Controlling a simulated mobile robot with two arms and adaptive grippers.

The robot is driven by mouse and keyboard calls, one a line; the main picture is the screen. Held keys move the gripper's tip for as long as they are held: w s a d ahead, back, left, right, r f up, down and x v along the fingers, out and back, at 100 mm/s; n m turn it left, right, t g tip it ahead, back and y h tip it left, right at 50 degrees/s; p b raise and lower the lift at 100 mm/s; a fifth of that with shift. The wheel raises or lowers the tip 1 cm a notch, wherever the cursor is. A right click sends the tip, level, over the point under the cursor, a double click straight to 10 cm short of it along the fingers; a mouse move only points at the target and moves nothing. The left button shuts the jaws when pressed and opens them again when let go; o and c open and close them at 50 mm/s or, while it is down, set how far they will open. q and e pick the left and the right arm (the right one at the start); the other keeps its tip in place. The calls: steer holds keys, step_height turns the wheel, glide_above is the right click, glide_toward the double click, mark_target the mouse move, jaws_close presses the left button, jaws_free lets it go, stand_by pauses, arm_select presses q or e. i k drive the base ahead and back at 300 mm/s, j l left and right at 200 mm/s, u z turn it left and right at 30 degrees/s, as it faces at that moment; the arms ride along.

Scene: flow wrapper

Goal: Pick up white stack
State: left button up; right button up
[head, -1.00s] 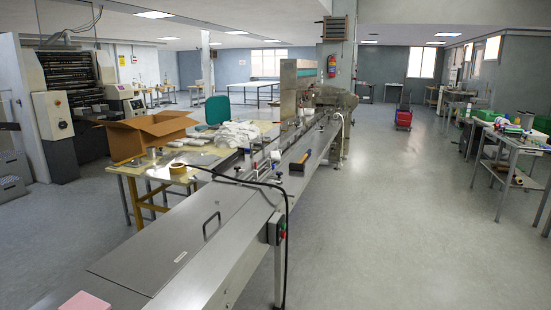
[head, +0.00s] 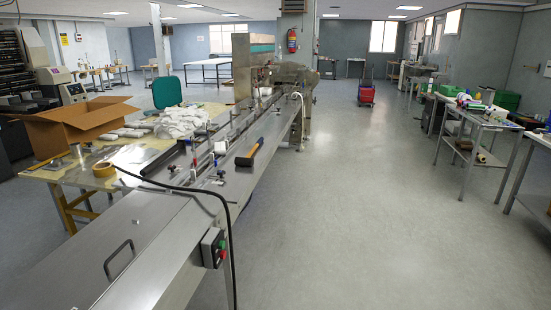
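A crumpled white pile (head: 182,122) lies on the yellowish work table (head: 150,157), left of the long steel machine. Several flat white packs (head: 124,132) lie beside it, nearer the cardboard box. A small white block (head: 220,147) is on the machine's infeed track. I cannot tell for sure which of these is the white stack. Neither of my grippers is in view.
An open cardboard box (head: 75,122) and tape roll (head: 103,169) share the table. Open floor (head: 375,200) lies right.

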mark_target(219, 147)
steer(key=i+l+z, duration=0.15)
steer(key=i, duration=0.6)
steer(key=i+l+z, duration=0.15)
steer(key=i, duration=0.6)
steer(key=i+u, duration=0.45)
steer(key=i+l+u, duration=0.15)
steer(key=u, duration=0.3)
steer(key=i+l+u, duration=0.5)
steer(key=l+u, duration=0.2)
steer(key=u, duration=0.15)
